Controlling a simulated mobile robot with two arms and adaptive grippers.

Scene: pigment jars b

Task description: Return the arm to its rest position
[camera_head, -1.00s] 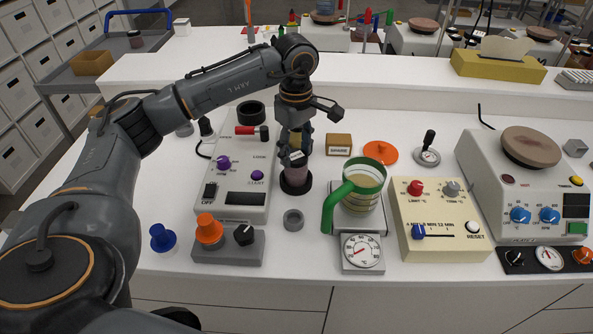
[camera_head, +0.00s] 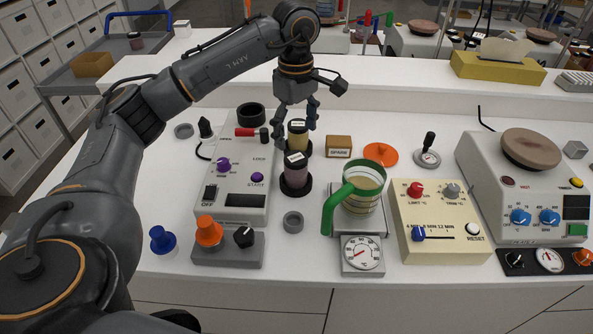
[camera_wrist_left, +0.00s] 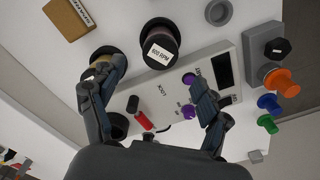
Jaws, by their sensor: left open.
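My left gripper (camera_head: 296,116) is open above the bench, its fingers pointing down on either side of the tan jar's (camera_head: 299,142) dark lid. Nothing is held. The purple jar (camera_head: 296,174) stands upright in front of it in a black ring base. In the left wrist view, the open fingers (camera_wrist_left: 155,80) spread wide. The tan jar (camera_wrist_left: 104,66) is partly hidden behind the left finger, and the purple jar's lid (camera_wrist_left: 160,42) bears a "600 RPM" label. I cannot tell whether a finger touches the tan jar. My right gripper is not in view.
A control box (camera_head: 237,180) lies left of the jars. A green-handled jug (camera_head: 362,195) stands to the right, with a cream control box (camera_head: 440,232) and a hotplate (camera_head: 485,165) beyond. A small brown box (camera_head: 338,147) sits close right of the tan jar. A raised shelf (camera_head: 400,75) runs behind.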

